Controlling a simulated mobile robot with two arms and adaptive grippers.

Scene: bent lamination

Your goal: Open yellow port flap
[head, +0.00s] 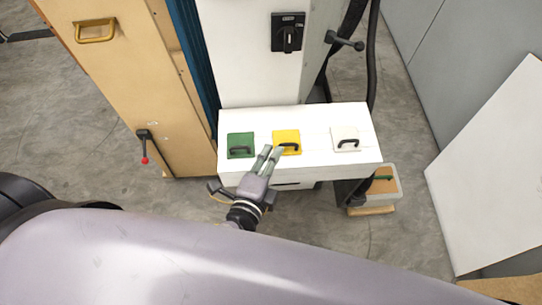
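The yellow port flap (286,136) lies flat on top of the white box (312,118), in the middle of a row of three flaps. It looks closed. Its black handle (290,147) is on its near edge. My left gripper (271,150) reaches up from below, with its fingertips at the flap's near left corner, beside the handle. A narrow gap shows between the two fingers, and nothing is visible between them. I cannot tell whether the fingers touch the handle. My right gripper is not in view.
A green flap (240,139) is left of the yellow one and a white flap (345,132) is right. A white cabinet with a black rotary switch (288,32) stands behind. A wooden cabinet (130,70) stands left. A bin (382,186) sits right on the floor.

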